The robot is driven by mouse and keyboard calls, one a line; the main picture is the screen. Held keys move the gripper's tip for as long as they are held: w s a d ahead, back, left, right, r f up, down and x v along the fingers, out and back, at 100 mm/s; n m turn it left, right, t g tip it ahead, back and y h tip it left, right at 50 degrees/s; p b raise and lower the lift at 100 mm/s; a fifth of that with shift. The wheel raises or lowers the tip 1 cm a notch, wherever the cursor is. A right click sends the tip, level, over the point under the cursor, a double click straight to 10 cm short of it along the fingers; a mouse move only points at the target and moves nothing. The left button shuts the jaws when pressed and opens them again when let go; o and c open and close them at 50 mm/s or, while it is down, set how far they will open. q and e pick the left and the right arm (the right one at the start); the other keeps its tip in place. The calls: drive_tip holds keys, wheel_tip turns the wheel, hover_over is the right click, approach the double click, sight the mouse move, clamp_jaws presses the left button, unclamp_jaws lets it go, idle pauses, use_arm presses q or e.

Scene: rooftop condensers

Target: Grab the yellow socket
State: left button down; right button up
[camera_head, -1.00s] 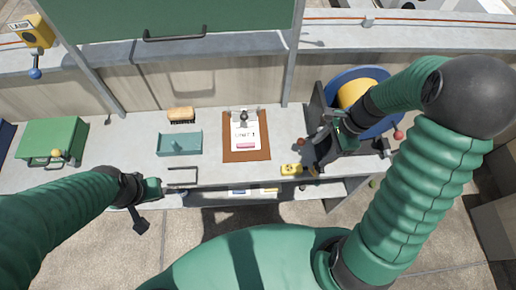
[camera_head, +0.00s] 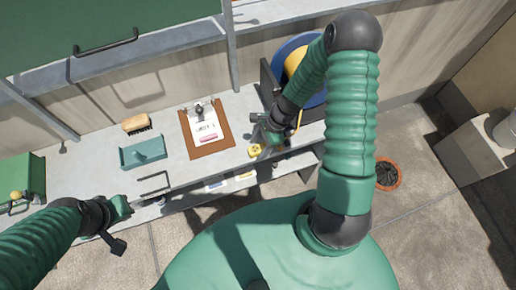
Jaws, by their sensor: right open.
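The yellow socket (camera_head: 255,151) is a small yellow block with dark holes. It lies at the front edge of the grey bench, just right of the clipboard. My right gripper (camera_head: 267,146) is open right beside the socket on its right side and partly covers it. Whether a finger touches the socket cannot be told. My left gripper (camera_head: 124,222) is in front of the bench at the left, far from the socket. Its fingers are too unclear to read.
On the bench (camera_head: 80,178) are a brown clipboard (camera_head: 222,146), a brush (camera_head: 136,123), a teal tray (camera_head: 132,157) and a green box (camera_head: 33,173). A yellow-and-blue reel (camera_head: 296,62) stands behind my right gripper. A shelf below holds small items.

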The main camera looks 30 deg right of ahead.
drive_tip(key=shift+w+a+f, duration=0.1)
drive_tip(key=shift+f, duration=0.3)
drive_tip(key=shift+w+f, duration=0.1)
drive_tip(key=shift+w, duration=0.05)
drive_tip(key=c, duration=0.9)
clamp_jaws()
